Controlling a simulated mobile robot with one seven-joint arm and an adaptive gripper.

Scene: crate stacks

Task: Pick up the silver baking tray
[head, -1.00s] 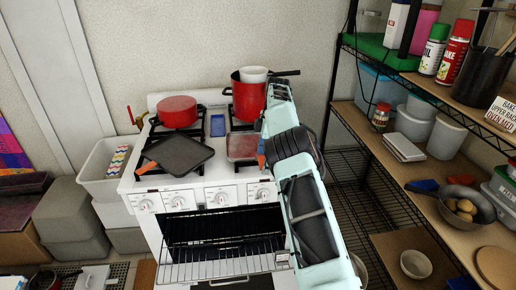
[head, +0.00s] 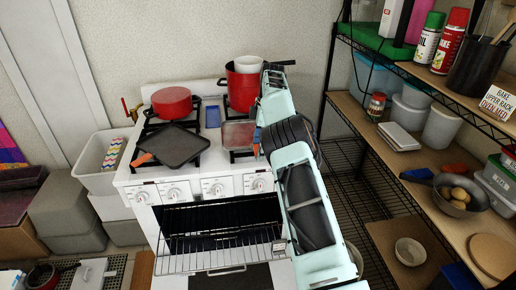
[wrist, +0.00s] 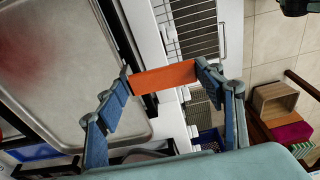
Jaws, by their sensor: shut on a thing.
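The silver baking tray (head: 238,134) lies flat on the right side of the white stove's top. It fills the left of the wrist view (wrist: 60,75), with a reddish reflection on it. My gripper (wrist: 163,78) is at the tray's front edge. Its blue fingers stand on either side of an orange piece (wrist: 163,77) and are shut on it. I cannot tell whether this piece is part of the tray. My arm hides the tray's right end in the head view, where the gripper (head: 258,145) shows only in part.
A dark griddle (head: 171,146) and a red pan (head: 172,100) stand to the left on the stove. A red pot (head: 242,90) stands behind the tray. Below, the oven is open with its wire rack (head: 220,250) pulled out. A loaded shelf (head: 400,160) stands at the right.

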